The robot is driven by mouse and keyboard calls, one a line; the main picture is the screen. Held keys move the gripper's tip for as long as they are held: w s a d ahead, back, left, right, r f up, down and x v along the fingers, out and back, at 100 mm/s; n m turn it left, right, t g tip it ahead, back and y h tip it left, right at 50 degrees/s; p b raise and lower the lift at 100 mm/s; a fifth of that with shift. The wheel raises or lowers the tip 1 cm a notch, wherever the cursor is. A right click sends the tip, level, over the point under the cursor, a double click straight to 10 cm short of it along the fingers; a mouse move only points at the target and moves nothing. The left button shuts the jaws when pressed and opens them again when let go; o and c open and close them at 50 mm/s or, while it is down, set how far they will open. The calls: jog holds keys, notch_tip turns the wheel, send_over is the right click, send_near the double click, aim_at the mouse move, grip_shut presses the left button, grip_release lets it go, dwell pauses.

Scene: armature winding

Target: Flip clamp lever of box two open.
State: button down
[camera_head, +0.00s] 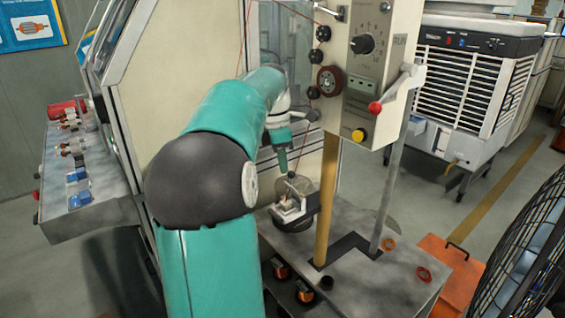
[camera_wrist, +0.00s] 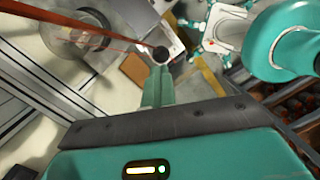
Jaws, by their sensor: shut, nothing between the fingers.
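My gripper (camera_head: 283,163) points down over the bench in the head view, partly hidden by my arm. In the wrist view its teal fingers (camera_wrist: 158,72) are shut, with nothing seen between them. A dark round knob (camera_wrist: 161,53), apparently the clamp lever's end, lies just beyond the fingertips; I cannot tell if they touch. The knob also shows in the head view (camera_head: 291,175), just below the gripper. A small pale metal clamp box (camera_head: 288,208) sits under it on the machine bench. No label marks which box is two, and the lever's angle is unclear.
A wooden post (camera_head: 327,200) and a grey post (camera_head: 393,180) rise right of the clamp. A thin red wire (camera_wrist: 70,35) crosses the wrist view. Copper spools (camera_head: 282,270) sit at the bench front.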

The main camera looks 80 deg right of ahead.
jog(key=shift+s+f, duration=0.1)
jog(key=shift+s, duration=0.1)
jog(key=shift+w+r, duration=0.1)
jog(key=shift+r, duration=0.7)
jog(key=shift+w, duration=0.1)
notch_tip(320, 180, up, 11)
jog(key=w+d, duration=0.1)
jog(key=w, duration=0.1)
jog(key=shift+w, duration=0.35)
jog(key=shift+d+r, duration=0.1)
dwell(0.3)
